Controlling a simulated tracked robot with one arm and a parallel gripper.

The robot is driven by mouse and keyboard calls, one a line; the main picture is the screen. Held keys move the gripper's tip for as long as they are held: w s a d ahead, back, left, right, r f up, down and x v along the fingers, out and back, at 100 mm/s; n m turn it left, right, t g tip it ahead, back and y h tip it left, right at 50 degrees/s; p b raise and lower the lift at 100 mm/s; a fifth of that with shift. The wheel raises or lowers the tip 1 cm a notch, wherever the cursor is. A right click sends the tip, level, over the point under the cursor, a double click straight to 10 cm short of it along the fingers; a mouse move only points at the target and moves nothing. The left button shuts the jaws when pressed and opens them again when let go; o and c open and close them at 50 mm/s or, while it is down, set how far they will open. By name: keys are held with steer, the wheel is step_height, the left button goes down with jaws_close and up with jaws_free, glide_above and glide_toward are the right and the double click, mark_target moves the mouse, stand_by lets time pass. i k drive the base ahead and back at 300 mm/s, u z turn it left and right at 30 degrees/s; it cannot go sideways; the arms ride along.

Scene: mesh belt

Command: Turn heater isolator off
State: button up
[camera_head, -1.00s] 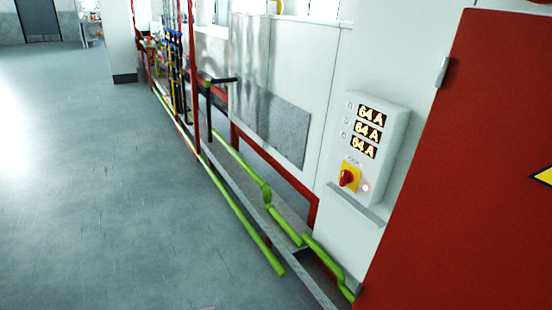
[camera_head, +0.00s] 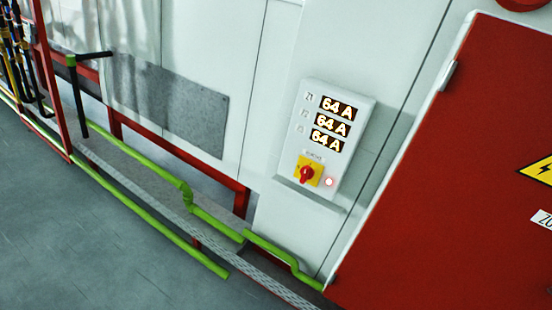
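The heater isolator is a red rotary knob (camera_head: 307,175) on a yellow square plate (camera_head: 315,163). It sits low on a white control box (camera_head: 357,150) fixed to the white wall, right of the middle of the view. Three displays (camera_head: 333,122) above it each read 64 A. A small pinkish-red lamp (camera_head: 329,182) glows beside the knob. The knob's handle looks roughly upright along the box; its position marks are too small to read. My gripper does not show in this view.
A large red cabinet (camera_head: 450,170) with a yellow lightning sign (camera_head: 538,170) stands at the right, close to the box. Green pipes (camera_head: 150,210) and a red frame (camera_head: 180,152) run low along the wall. Grey floor (camera_head: 60,230) is clear at lower left.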

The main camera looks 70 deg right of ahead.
mark_target(306, 171)
steer(key=z, duration=0.55)
steer(key=i, duration=1.3)
steer(key=z, duration=0.85)
